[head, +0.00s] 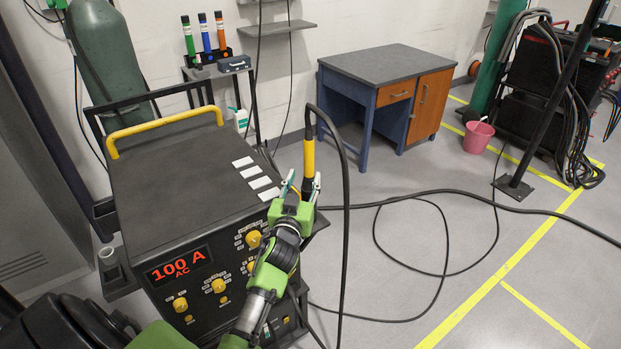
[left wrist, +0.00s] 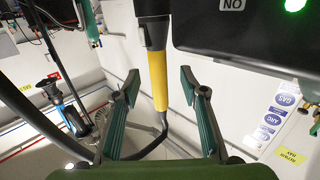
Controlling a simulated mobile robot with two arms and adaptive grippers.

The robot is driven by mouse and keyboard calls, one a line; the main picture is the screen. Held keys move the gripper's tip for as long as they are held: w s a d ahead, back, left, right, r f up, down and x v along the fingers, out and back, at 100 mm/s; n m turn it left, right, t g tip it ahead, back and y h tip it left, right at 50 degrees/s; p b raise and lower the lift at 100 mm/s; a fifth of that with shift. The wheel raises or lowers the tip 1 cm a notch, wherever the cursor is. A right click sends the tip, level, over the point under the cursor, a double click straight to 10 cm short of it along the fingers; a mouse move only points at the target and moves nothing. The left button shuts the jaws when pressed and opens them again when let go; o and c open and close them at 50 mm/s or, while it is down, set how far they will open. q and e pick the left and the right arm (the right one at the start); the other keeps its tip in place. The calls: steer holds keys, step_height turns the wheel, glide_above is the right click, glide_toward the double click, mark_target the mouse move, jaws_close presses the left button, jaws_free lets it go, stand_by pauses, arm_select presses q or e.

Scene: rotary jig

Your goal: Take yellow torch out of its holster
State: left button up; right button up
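The yellow torch (head: 308,160) stands upright at the right edge of the welding machine, its black cable looping from its top to the floor. My left gripper (head: 305,188) is at its lower part. In the left wrist view the torch's yellow handle (left wrist: 159,85) runs between the two open fingers (left wrist: 158,92), with a gap on each side. A dark cylindrical sleeve (left wrist: 152,32) surrounds the torch's end there; it looks like the holster. In the head view my gripper hides the holster. My right gripper is not in view.
The welding machine (head: 165,190) has a yellow handle and white cards on top. A blue desk (head: 390,80) stands behind. A pink bucket (head: 478,137) stands right. Black cables (head: 440,194) cross the floor. A dark box (left wrist: 250,35) is close beside the torch.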

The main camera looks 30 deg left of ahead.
mark_target(308, 167)
arm_select(q)
steer(key=x, duration=0.2)
steer(key=p+x, duration=0.1)
steer(key=r+x, duration=0.1)
steer(key=x, duration=0.1)
steer(key=shift+w, duration=0.35)
steer(key=shift+w+a+f, duration=0.1)
steer(key=shift+w, duration=0.3)
jaws_close()
